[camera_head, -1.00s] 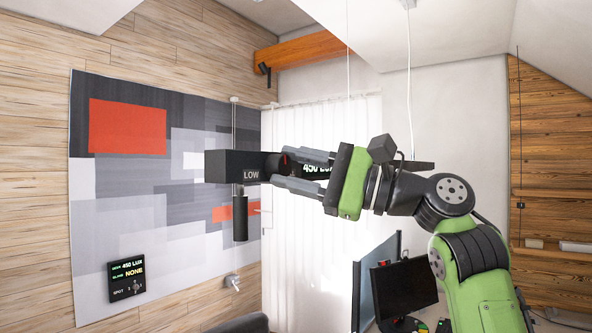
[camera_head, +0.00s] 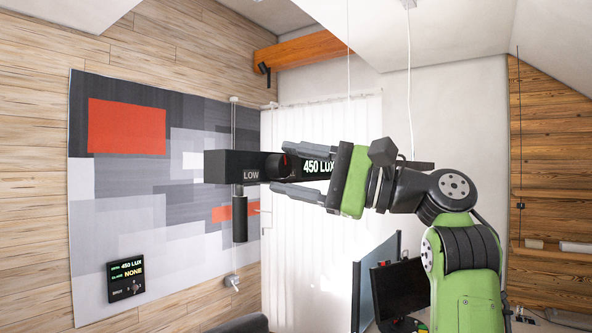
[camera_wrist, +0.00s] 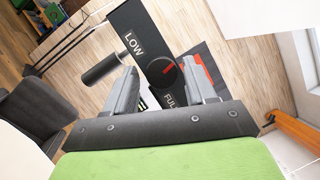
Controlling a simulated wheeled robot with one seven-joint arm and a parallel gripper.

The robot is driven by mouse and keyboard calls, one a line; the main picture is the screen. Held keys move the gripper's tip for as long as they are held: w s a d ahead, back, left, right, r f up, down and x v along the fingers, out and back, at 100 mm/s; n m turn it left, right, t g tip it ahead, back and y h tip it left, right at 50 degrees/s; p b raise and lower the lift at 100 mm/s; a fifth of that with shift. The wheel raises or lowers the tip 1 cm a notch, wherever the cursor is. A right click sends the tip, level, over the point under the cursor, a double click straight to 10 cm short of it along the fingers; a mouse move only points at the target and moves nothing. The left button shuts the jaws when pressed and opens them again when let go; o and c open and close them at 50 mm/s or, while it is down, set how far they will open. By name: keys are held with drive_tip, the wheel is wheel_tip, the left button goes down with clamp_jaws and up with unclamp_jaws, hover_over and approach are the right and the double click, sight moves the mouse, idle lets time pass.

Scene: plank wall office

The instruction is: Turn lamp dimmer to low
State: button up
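The lamp's black box (camera_head: 222,167) hangs in front of the wall picture, with a "LOW" label and a lit "450 LUX" readout (camera_head: 318,167). The round black dimmer knob (camera_head: 282,166) is on its face; it also shows in the wrist view (camera_wrist: 164,73), with a red mark pointing up and right, between "LOW" and "FULL" labels. My gripper (camera_head: 279,172) is open, one finger above and one below the knob in the head view. In the wrist view the fingers (camera_wrist: 164,82) stand on either side of the knob, with gaps. Contact cannot be told.
A black cylinder (camera_head: 240,219) hangs below the box. A wall panel (camera_head: 126,279) reads "450 LUX" and "NONE". Monitors (camera_head: 399,290) stand below my arm. A dark chair (camera_wrist: 37,105) shows in the wrist view.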

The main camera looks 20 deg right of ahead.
drive_tip(key=shift+o, duration=0.5)
drive_tip(key=shift+s+d+f, duration=0.1)
drive_tip(key=shift+s+d, duration=0.05)
drive_tip(key=shift+d, duration=0.1)
drive_tip(key=v, duration=1.5)
drive_tip(key=shift+s+b, duration=0.1)
drive_tip(key=shift+b, duration=0.3)
